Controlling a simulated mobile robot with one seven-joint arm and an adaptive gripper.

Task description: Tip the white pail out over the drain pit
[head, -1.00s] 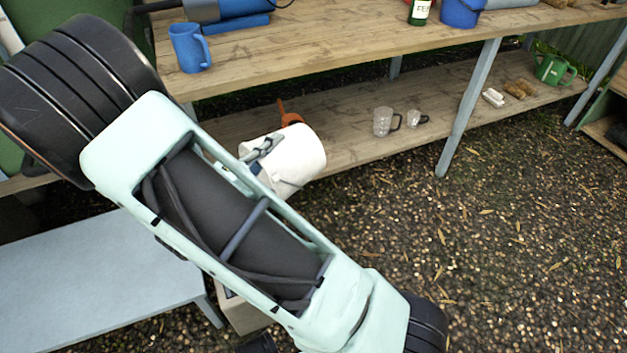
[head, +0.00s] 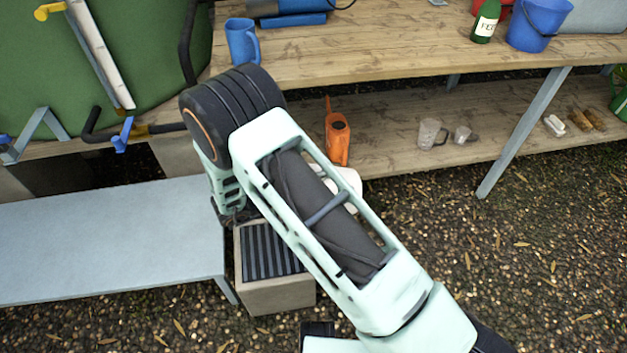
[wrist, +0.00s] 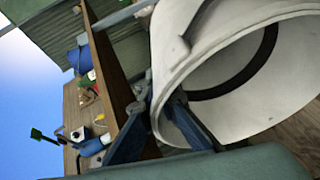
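The white pail (head: 347,181) is mostly hidden behind my arm in the head view, with only a sliver showing. In the wrist view the pail (wrist: 199,28) is large, tilted on its side, and its open mouth shows a dark curved band inside. My gripper (wrist: 160,95) has its blue-grey fingers closed in at the pail's rim and seems to hold it there. My gripper is hidden in the head view. The drain pit (head: 278,298) is a low concrete box with a dark slatted grate, below and left of the visible bit of pail, partly covered by my arm.
A grey low bench (head: 110,235) stands left of the pit. A wooden shelf (head: 395,160) behind holds an orange watering can (head: 337,138) and clear mugs (head: 430,134). A blue jug (head: 240,42) stands on the upper bench. Gravel at right is clear.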

